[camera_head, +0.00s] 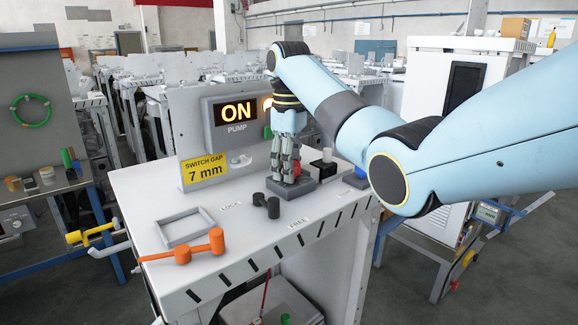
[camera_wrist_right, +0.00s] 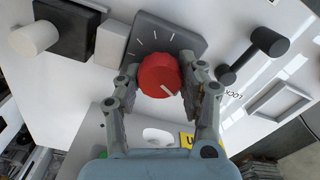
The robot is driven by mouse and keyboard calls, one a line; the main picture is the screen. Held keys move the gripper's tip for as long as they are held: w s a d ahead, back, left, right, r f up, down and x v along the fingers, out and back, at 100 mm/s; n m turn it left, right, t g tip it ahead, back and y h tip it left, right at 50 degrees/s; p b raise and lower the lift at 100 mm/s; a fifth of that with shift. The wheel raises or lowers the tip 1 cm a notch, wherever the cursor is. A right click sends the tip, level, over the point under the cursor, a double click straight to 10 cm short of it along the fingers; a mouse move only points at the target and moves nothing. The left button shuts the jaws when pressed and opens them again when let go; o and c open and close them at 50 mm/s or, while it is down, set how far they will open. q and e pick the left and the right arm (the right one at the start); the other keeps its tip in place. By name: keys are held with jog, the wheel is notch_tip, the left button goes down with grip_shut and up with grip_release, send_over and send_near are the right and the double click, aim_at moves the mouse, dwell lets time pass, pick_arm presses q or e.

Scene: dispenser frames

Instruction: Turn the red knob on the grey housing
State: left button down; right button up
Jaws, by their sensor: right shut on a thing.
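The red knob (camera_wrist_right: 157,74) sits on the dark grey housing (camera_wrist_right: 148,27), which has white tick marks fanned around the knob. A pale pointer line shows on the knob's face. My right gripper (camera_wrist_right: 160,84) is shut on the knob, one finger on each side. In the head view the right gripper (camera_head: 287,172) reaches down over the grey housing (camera_head: 296,190) on the white bench; only a bit of red shows between the fingers. My left gripper is not in view.
On the white bench (camera_head: 240,250) are a black dumbbell-shaped piece (camera_head: 268,206), an empty grey frame (camera_head: 186,228), an orange hammer-like piece (camera_head: 190,247) and a black block with a white knob (camera_head: 324,161). Behind, a panel (camera_head: 237,115) reads ON, PUMP; a yellow sign (camera_head: 205,169) reads 7 mm.

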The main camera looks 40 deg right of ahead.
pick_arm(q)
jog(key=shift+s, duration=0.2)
pick_arm(e)
jog(key=shift+r+m, duration=0.1)
jog(key=shift+m, duration=0.9)
jog(key=shift+w, duration=0.1)
jog(key=o, duration=1.2)
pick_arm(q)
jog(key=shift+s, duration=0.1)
